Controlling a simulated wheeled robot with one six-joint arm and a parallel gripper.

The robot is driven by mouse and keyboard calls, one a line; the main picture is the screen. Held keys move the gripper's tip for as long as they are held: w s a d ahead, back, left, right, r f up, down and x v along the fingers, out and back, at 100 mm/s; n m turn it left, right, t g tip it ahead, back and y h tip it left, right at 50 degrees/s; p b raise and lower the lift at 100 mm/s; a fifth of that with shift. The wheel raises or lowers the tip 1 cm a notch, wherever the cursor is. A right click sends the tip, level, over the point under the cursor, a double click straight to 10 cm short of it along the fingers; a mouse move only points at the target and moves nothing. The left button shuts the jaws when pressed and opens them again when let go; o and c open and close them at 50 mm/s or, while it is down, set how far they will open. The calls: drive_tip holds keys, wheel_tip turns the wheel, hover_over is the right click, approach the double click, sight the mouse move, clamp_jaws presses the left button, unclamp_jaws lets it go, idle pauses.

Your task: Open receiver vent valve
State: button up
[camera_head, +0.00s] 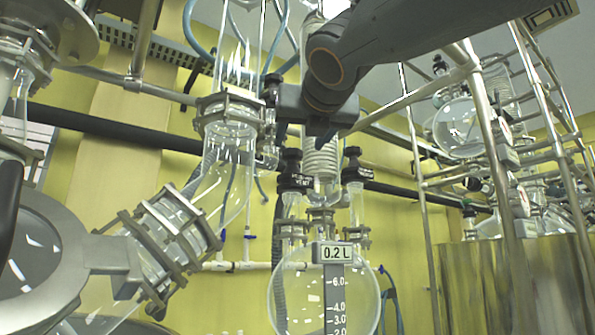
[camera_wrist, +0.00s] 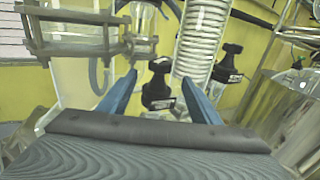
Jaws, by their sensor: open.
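A round glass receiver (camera_head: 300,285) with a "0.2 L" display hangs at the lower middle of the head view. Two black valve knobs with small white-lettered labels sit above it, a left knob (camera_head: 290,160) and a right knob (camera_head: 353,155). The lettering is too small to tell for sure which is the receiver vent valve. In the wrist view, the nearer black knob (camera_wrist: 158,88) appears between the blue fingers of my gripper (camera_wrist: 160,79), beyond their tips. The other black knob (camera_wrist: 230,60) is farther right, outside the fingers. My gripper is open and empty, just above the left knob in the head view.
A glass coil condenser (camera_head: 320,160) stands between the two knobs and also shows in the wrist view (camera_wrist: 203,40). A flanged glass elbow (camera_head: 225,165) is close on the left. Metal frame bars (camera_head: 420,200) and a steel vessel (camera_head: 515,285) stand at right.

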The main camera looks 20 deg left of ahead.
sight(294, 152)
drive_tip(key=shift+p+x, duration=0.3)
drive_tip(key=shift+x, duration=3.7)
drive_tip(key=c, duration=1.1)
